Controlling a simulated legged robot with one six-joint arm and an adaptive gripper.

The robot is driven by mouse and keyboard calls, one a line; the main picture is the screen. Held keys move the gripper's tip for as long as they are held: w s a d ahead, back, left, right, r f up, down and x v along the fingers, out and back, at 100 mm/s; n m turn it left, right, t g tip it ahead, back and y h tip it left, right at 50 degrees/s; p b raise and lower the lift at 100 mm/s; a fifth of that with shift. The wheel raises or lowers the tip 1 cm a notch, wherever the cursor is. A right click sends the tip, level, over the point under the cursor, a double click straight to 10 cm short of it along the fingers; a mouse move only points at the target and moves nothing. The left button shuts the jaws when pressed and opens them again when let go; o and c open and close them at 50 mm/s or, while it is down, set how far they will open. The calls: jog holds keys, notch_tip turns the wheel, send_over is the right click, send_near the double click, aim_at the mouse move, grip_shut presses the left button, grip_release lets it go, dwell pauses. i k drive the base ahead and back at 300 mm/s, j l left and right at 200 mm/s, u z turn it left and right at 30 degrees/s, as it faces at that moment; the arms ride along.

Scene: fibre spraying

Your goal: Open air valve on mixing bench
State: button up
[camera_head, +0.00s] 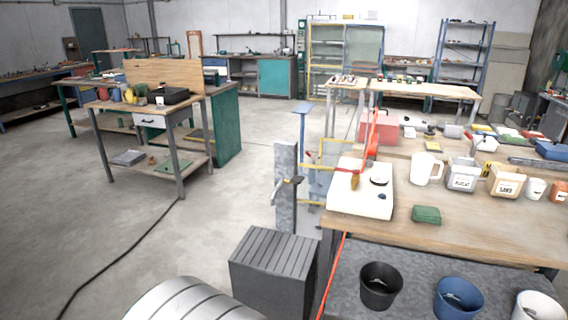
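The mixing bench (470,215) is the wooden-topped bench at the right. On its near left corner sits a white unit (352,203) with a dark round part on top. A small red and brass fitting (354,181) stands on this unit and looks like the air valve. It is too small to tell whether its handle is turned open or closed. A red hose (330,275) runs down past the bench's left edge. My gripper is not in view.
Cups and tubs, including a white jug (426,168), and a green block (426,214) stand on the bench. A dark bucket (380,287) is below. A grey ribbed box (275,265) and grey post (286,215) stand left of the bench. The floor (130,235) further left is mostly clear.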

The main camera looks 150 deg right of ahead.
aim_at(355, 172)
jog(key=k+z, duration=0.1)
jog(key=z, duration=0.3)
jog(key=k+z, duration=0.1)
jog(key=z, duration=0.25)
jog(key=k+l+z, duration=0.1)
jog(key=z, duration=3.4)
jog(key=i+l+z, duration=0.1)
jog(key=z, duration=0.35)
jog(key=i+l+z, duration=0.1)
jog(key=z, duration=0.35)
jog(key=i+l+z, duration=0.15)
jog(key=z, duration=0.3)
jog(key=i, duration=1.05)
